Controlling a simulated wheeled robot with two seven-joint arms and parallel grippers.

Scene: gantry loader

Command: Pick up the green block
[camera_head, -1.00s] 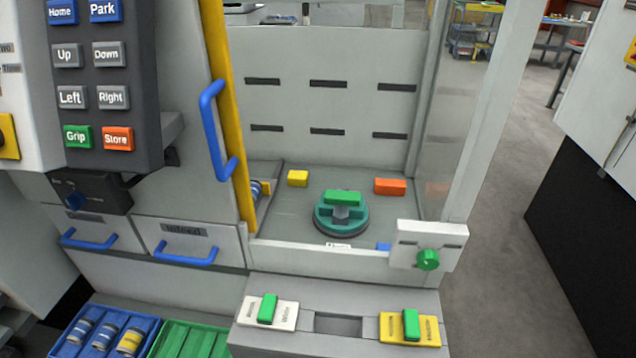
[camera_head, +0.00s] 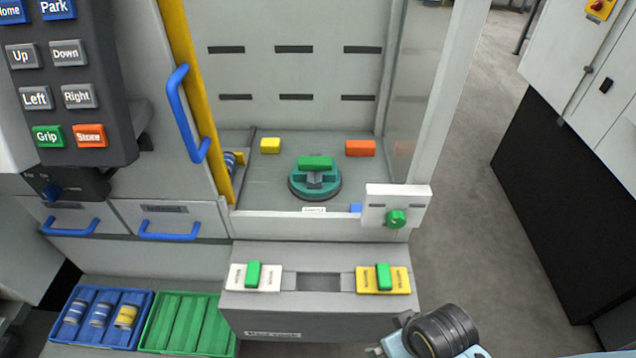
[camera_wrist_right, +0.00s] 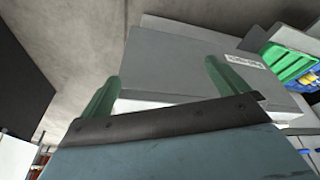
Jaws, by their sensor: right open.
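A green block (camera_head: 315,162) lies on top of a round teal fixture (camera_head: 312,190) inside the chamber. Two more upright green pieces stand on the ledge in front: one on a white plate (camera_head: 253,273), one on a yellow plate (camera_head: 384,276). My right arm enters the head view at the bottom right, below and right of the ledge. In the right wrist view my right gripper (camera_wrist_right: 161,76) has its two green fingers wide apart with nothing between them. The green block is not visible in that view. My left gripper is not in view.
A yellow block (camera_head: 270,146) and an orange block (camera_head: 360,148) lie on the chamber floor. A yellow post with a blue handle (camera_head: 185,112) borders the opening at left. A green knob box (camera_head: 396,217) is at front right. Blue and green trays (camera_head: 187,322) sit lower left.

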